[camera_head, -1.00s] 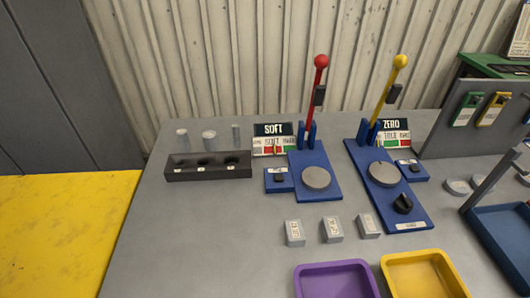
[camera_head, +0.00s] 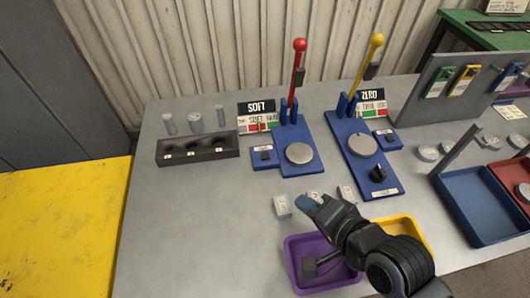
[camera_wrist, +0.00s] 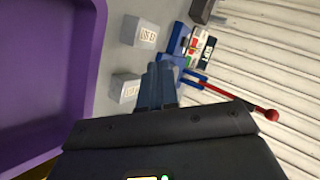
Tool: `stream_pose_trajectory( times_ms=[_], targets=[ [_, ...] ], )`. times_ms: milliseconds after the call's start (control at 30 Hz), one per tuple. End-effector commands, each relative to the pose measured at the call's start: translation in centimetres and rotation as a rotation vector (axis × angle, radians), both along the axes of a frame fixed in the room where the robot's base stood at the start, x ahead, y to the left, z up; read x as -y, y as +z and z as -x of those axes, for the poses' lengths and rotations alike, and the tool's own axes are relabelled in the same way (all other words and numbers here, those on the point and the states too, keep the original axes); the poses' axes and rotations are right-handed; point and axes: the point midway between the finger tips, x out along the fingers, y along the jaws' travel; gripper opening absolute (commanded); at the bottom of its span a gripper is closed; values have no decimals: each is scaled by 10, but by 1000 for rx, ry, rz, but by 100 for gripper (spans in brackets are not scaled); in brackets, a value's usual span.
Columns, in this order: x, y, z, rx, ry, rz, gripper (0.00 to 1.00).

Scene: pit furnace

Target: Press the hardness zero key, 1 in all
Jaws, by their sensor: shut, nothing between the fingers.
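The red-lever tester (camera_head: 297,150) has a blue base, a round grey plate and a display (camera_head: 258,108) reading SOFT. A small blue box with a dark key (camera_head: 265,154) sits at its left. The yellow-lever tester (camera_head: 362,147) has a display (camera_head: 369,95) reading ZERO and a similar dark key (camera_head: 388,137) on a box at its right. The key labels are too small to read. My gripper (camera_head: 307,201) is shut and empty over the grey blocks, in front of the red-lever tester and apart from both keys. Its closed fingers (camera_wrist: 158,82) point toward that tester in the wrist view.
Several small grey blocks (camera_head: 282,206) lie near my gripper. Purple (camera_head: 290,257) and yellow (camera_head: 408,221) trays sit at the front. A dark holder (camera_head: 197,149) stands at left. The raised levers stand at the back.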

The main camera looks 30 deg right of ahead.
Motion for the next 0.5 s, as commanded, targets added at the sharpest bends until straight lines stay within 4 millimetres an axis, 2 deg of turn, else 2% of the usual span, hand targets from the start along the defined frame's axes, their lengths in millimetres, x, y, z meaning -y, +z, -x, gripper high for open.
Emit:
stream_pose_trajectory(
  times_ms=[33,100,267,500],
  targets=[
    [0,2,-17,-12,-22,-54,0],
    [0,4,-35,-40,-53,-135,0],
    [-1,13,-76,-110,-124,-309,0],
    [1,41,-132,-228,-233,-544,0]
  ],
)
